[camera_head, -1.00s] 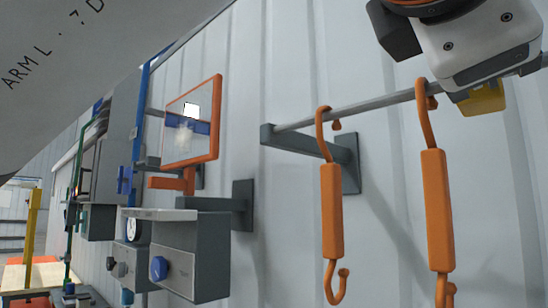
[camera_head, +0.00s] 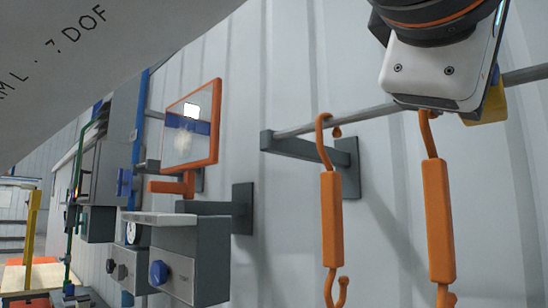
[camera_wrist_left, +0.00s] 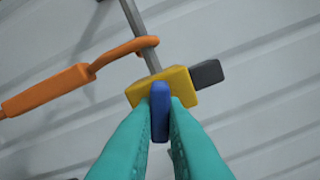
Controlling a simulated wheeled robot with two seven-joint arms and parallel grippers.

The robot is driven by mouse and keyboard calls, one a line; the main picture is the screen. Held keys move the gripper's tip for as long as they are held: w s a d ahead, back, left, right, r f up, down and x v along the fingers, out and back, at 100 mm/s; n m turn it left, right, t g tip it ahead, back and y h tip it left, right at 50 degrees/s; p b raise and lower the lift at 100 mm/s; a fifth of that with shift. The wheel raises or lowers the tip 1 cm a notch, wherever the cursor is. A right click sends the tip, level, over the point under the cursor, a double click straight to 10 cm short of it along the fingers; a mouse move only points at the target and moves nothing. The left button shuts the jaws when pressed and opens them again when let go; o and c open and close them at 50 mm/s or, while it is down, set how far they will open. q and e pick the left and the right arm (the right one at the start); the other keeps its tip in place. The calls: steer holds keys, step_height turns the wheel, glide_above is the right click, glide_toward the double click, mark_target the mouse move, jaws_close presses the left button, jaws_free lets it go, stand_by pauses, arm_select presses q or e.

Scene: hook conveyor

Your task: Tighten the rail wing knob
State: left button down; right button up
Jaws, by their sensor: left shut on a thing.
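The blue wing knob (camera_wrist_left: 160,115) stands on a yellow clamp block (camera_wrist_left: 168,85) on the grey rail (camera_wrist_left: 143,38) in the left wrist view. The teal fingers of my left gripper (camera_wrist_left: 160,103) are shut on the knob, one on each side. In the head view the yellow block (camera_head: 488,106) shows partly behind my left wrist at the upper right, on the rail (camera_head: 376,111). The fingers and the knob are hidden there. My right gripper is in neither view.
An orange hook (camera_head: 438,215) hangs from the rail close to the block, and a second orange hook (camera_head: 331,215) hangs further left. Left of them are an orange-framed panel (camera_head: 190,125) and a grey box with a blue knob (camera_head: 158,272).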

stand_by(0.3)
arm_select(q)
steer(key=c, duration=1.5)
jaws_free()
steer(key=b+v, duration=0.4)
steer(key=v, duration=0.8)
steer(key=shift+f, duration=0.1)
